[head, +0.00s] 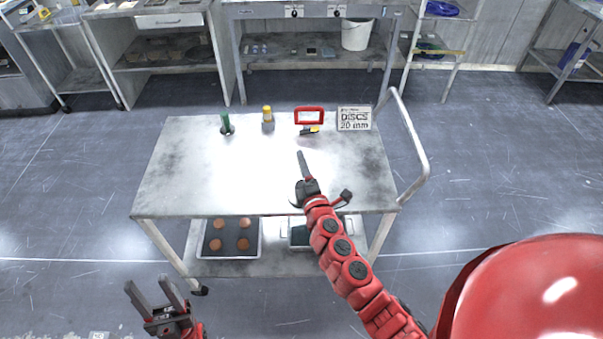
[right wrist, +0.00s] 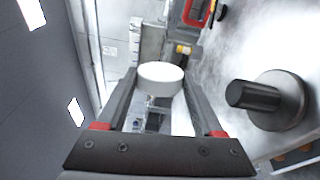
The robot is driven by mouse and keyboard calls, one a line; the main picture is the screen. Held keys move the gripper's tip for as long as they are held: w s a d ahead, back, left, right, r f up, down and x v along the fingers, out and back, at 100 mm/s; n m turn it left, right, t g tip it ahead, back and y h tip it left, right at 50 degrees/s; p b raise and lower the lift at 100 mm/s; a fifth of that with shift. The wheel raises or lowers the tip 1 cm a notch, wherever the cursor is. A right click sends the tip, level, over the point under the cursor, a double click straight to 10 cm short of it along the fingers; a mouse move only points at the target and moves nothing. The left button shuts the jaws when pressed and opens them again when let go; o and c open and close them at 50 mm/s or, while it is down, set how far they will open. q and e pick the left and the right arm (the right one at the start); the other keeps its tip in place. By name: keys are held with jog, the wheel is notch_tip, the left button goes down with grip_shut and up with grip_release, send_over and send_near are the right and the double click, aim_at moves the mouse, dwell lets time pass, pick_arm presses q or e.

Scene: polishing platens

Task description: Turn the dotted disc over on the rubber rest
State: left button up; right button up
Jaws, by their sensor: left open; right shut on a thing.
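My right gripper (head: 301,158) reaches over the table and shows edge-on in the head view. In the right wrist view it is shut on a white disc (right wrist: 160,74), held near the fingertips and clear of the table. No dots show on the visible side; its other side is hidden. A dark post on a round base (right wrist: 280,100), possibly the rubber rest, stands on the table beside the gripper. In the head view a dark round shape (head: 297,203) shows partly behind my gripper. My left gripper (head: 152,285) is open and empty, off the table's front left.
The metal table (head: 190,180) is mostly bare. Along its back stand a green bottle (head: 227,124), a yellow-topped bottle (head: 268,119), a red frame (head: 309,109) and a disc sign (head: 354,118). A dark tray (head: 205,243) with several brown discs lies on the lower shelf.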

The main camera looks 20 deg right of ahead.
jog(key=n+y, duration=0.1)
jog(key=n, duration=0.4)
jog(key=shift+r+n+p, duration=0.15)
jog(key=shift+n+p, duration=0.2)
jog(key=shift+n, duration=0.05)
jog(key=n+p, duration=0.1)
jog(key=n, duration=0.3)
jog(key=shift+r+y, duration=0.1)
jog(key=shift+y, duration=0.3)
jog(key=n+y+p, duration=0.1)
jog(key=n, duration=0.3)
jog(key=shift+d+n, duration=0.15)
jog(key=shift+n, duration=0.15)
jog(key=n+p, duration=0.2)
jog(key=n, duration=0.2)
jog(key=shift+n+y+p, duration=0.3)
jog(key=shift+p, duration=0.05)
notch_tip(320, 180, down, 9)
jog(key=b, duration=0.8)
jog(key=shift+b, duration=0.4)
jog(key=o, duration=1.3)
jog(key=shift+o, duration=0.2)
